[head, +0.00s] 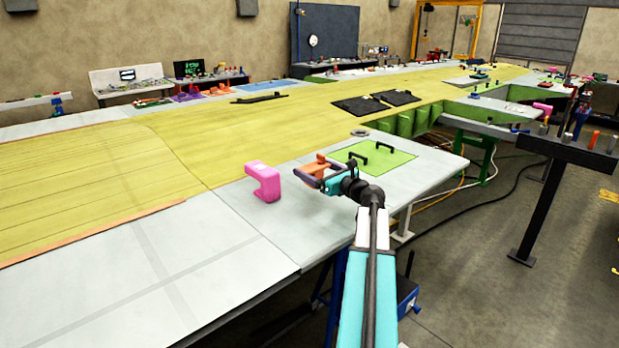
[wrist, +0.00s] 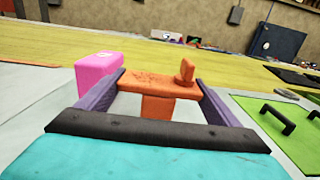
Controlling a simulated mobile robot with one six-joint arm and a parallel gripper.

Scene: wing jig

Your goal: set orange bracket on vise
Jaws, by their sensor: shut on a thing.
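The orange bracket (head: 314,168) is between the fingers of my gripper (head: 320,179), above the pale near part of the wing jig table. In the wrist view the bracket (wrist: 150,87) spans the two purple fingers of my gripper (wrist: 160,86), with a rounded tab standing up on its right side and a leg hanging below. The gripper is shut on it. I cannot pick out a vise for certain. A small blue device (head: 581,113) stands on the dark stand at the far right, too small to identify.
A pink C-shaped block (head: 263,182) stands on the table just left of my gripper. A green panel (head: 397,163) with black handles lies to the right. The dark stand (head: 570,152) holds several upright pegs. Open floor (head: 470,270) lies right of the table, with cables on it.

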